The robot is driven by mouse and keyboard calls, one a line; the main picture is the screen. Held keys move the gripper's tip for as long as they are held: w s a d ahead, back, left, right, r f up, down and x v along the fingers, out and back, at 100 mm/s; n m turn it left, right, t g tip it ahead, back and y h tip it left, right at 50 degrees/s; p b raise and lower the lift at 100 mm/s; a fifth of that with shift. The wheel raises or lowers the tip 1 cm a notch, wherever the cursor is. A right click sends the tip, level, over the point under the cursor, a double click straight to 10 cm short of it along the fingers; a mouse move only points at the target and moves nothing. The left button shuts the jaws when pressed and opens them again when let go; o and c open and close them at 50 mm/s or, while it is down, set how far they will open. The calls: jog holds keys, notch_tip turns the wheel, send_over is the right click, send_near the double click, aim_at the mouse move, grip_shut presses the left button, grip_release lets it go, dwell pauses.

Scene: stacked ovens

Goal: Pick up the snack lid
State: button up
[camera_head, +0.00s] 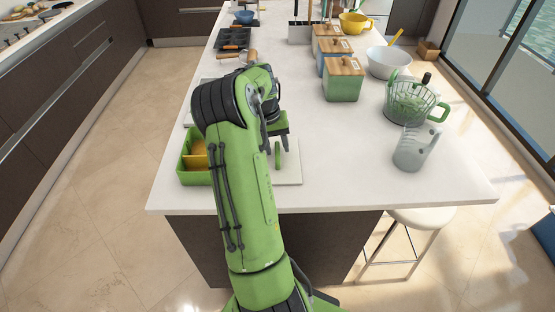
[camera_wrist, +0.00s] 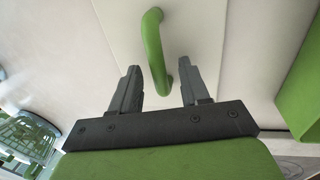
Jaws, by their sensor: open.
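The snack lid (camera_head: 291,172) is a flat pale panel lying on the white counter, partly hidden behind my arm. Its upright green handle (camera_head: 277,156) shows just by my fingers. In the wrist view the lid (camera_wrist: 205,30) fills the upper middle, with the curved green handle (camera_wrist: 152,45) rising from it. My gripper (camera_head: 275,143) is over the lid, pointing down. In the wrist view my gripper (camera_wrist: 159,70) is open, with the lower end of the handle between the two fingers and a gap on each side.
A green box (camera_head: 194,178) with yellow contents stands left of the lid; its wall shows in the wrist view (camera_wrist: 304,95). A green basket (camera_head: 410,108), a clear jug (camera_head: 412,150) and wooden-lidded canisters (camera_head: 343,85) stand to the right. The counter's (camera_head: 350,180) near right is clear.

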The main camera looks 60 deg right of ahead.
jog(key=shift+r, duration=0.1)
grip_shut()
